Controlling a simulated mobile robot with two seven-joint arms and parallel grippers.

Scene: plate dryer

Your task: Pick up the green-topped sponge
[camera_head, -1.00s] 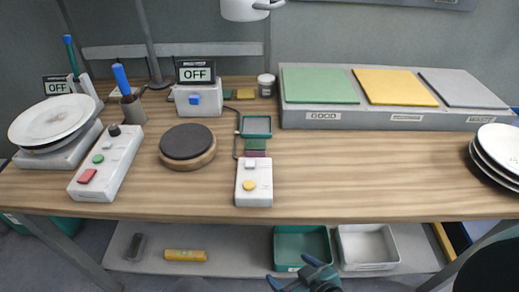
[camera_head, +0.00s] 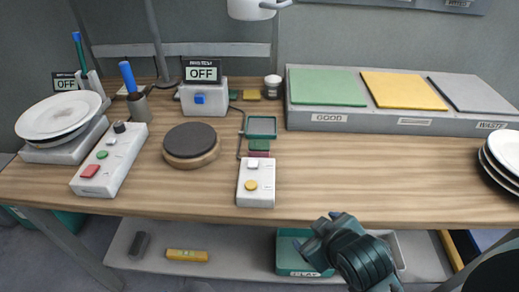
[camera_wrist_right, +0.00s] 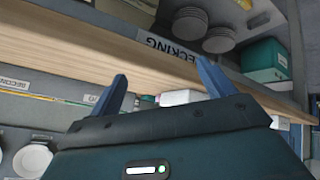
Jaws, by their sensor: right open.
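A small green-topped block (camera_head: 259,145), which may be the sponge, lies on the table between the small dark green tray (camera_head: 261,127) and the white two-button box (camera_head: 256,183). My right gripper (camera_head: 319,231) is at the table's front edge, to the right of and nearer than this block. It is open and empty, and its two blue fingers (camera_wrist_right: 160,73) show apart in the right wrist view. I cannot make out the sponge there. My left gripper is not in view.
A round dark-topped disc (camera_head: 190,141) and a button panel (camera_head: 109,160) stand left. A grey platform with coloured pads (camera_head: 410,122) stands at the back right. Plates (camera_head: 507,148) are at the right edge. The table right of centre is clear. A green bin (camera_head: 287,258) sits below.

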